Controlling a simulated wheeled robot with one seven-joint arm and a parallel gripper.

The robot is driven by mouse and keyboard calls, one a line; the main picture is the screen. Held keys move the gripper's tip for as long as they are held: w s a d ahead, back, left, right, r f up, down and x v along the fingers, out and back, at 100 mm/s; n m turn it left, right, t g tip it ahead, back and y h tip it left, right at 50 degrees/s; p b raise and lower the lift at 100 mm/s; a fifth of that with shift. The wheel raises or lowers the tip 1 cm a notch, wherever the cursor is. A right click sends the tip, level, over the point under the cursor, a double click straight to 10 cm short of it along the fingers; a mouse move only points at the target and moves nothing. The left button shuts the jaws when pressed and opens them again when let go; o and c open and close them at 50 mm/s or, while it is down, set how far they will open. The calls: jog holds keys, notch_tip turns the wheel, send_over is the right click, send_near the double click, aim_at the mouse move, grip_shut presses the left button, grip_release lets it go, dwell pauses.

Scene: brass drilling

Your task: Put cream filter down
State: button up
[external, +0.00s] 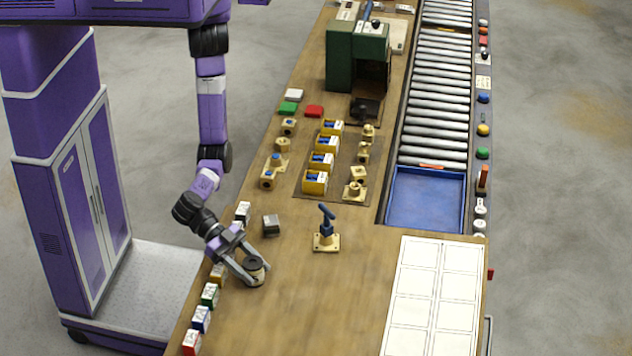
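The cream filter (253,271) is a short cylinder with a dark top and a cream side, near the left edge of the wooden bench. My gripper (255,277) has its fingers on either side of it and looks shut on it. The filter is upright or nearly so, at or just above the bench top (310,290); I cannot tell whether it touches the wood.
A row of small coloured boxes (202,318) lines the left bench edge close to my gripper. A grey block (271,225) and a blue-handled clamp (326,235) stand beyond. A white gridded sheet (435,295) lies at right. Bare wood separates it from the filter.

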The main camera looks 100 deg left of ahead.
jog(key=o, duration=0.4)
jog(key=shift+o, duration=0.2)
jog(key=shift+r, duration=0.2)
jog(key=shift+s+a, duration=0.15)
jog(key=shift+s, duration=0.2)
jog(key=b+v, duration=0.1)
jog(key=v, duration=1)
jog(key=shift+s+r, duration=0.1)
jog(key=shift+r, duration=0.1)
